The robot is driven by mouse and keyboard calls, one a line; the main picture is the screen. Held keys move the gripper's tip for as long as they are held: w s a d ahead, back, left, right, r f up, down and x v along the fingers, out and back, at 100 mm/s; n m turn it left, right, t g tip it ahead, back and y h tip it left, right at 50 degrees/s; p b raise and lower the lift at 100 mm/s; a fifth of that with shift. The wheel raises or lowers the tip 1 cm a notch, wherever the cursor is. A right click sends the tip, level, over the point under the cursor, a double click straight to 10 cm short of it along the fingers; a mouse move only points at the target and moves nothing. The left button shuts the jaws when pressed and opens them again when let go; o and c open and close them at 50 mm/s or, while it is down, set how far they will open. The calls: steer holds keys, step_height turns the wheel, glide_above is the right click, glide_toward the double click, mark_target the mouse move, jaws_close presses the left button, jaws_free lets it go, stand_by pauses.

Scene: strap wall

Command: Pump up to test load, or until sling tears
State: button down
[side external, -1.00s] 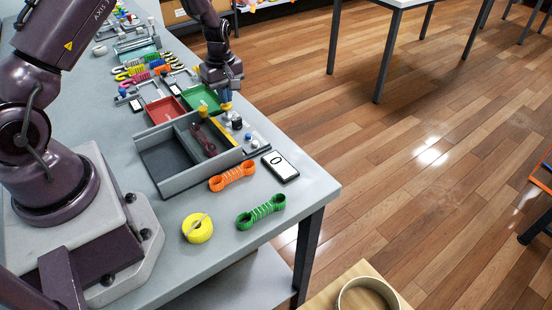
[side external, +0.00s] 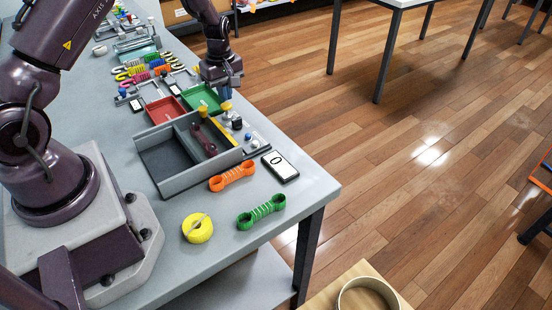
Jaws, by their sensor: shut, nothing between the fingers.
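My gripper (side external: 227,94) is shut and empty. It points down above the right side of the bench, just above a small yellow-topped part (side external: 226,107) of the test rig. I cannot tell whether it touches that part. The grey test rig (side external: 179,178) is an open box with a dark purple-red piece (side external: 203,139) lying inside. A white display (side external: 280,166) in front of it reads 0. An orange sling (side external: 232,177) and a green sling (side external: 261,211) lie on the bench in front of the rig.
A yellow tape roll (side external: 197,228) lies near the front of the grey bench (side external: 310,190). A red tray (side external: 166,109) and a green tray (side external: 201,98) sit behind the rig. Several coloured slings (side external: 140,70) lie farther back. The front right bench corner is clear.

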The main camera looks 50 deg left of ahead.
steer(key=shift+r, duration=2.7)
steer(key=c, duration=1.7)
jaws_free()
steer(key=shift+c, duration=0.2)
steer(key=shift+r, duration=0.15)
step_height(320, 180, up, 6)
steer(key=shift+f, duration=0.15)
